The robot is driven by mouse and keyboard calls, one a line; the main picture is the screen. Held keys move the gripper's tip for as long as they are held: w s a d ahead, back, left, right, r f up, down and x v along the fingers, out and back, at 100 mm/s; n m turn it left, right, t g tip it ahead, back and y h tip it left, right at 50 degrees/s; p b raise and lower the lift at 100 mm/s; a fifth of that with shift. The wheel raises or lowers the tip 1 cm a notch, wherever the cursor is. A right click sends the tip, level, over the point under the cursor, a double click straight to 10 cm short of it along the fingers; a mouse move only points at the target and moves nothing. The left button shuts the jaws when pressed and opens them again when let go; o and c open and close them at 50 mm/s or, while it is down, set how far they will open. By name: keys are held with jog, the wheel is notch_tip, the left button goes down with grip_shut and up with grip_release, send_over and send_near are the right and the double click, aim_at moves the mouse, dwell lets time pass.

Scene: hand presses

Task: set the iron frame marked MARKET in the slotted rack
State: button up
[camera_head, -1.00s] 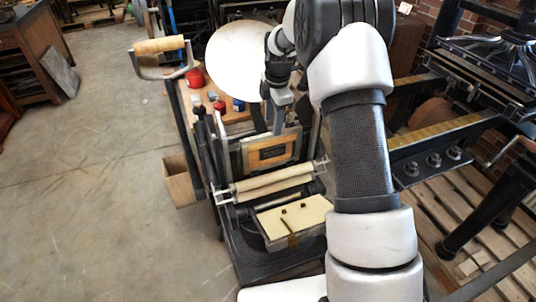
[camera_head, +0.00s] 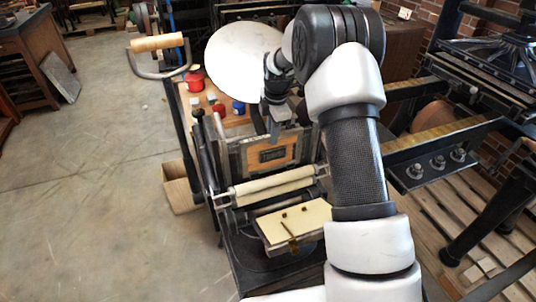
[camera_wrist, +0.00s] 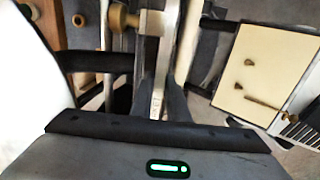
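An upright iron frame (camera_head: 268,153) with wood filling and a dark lettered block stands in the press, behind the rollers. Its lettering is too small to read. My gripper (camera_head: 284,137) is at the frame's top edge. In the wrist view, the dark fingers of my gripper (camera_wrist: 163,100) lie on both sides of a light metal bar (camera_wrist: 157,104), which appears to be the frame's top edge. I cannot tell whether they press on it. I cannot make out the slotted rack with certainty.
Below the frame are pale rollers (camera_head: 272,187) and a cream board (camera_head: 293,221) with small pegs. A round ink disc (camera_head: 236,56) is behind. A wood-gripped lever (camera_head: 158,43) rises at left. A large press (camera_head: 480,80) stands at right. Open floor (camera_head: 90,150) lies left.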

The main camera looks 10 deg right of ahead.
jog(key=shift+w+r, duration=0.2)
jog(key=shift+r, duration=0.2)
grip_shut()
jog(key=shift+w+a+r+p, duration=0.1)
jog(key=shift+r+p, duration=0.65)
jog(key=shift+r, duration=0.3)
jog(key=s+d+r, duration=0.1)
jog(key=s+r, duration=0.1)
jog(key=s, duration=0.3)
jog(key=s+d+r+p, duration=0.1)
jog(key=s+r, duration=0.2)
jog(key=s, duration=0.2)
jog(key=shift+r, duration=0.3)
dwell(0.5)
jog(key=shift+o, duration=0.8)
grip_release()
grip_shut()
jog(key=shift+s, duration=0.1)
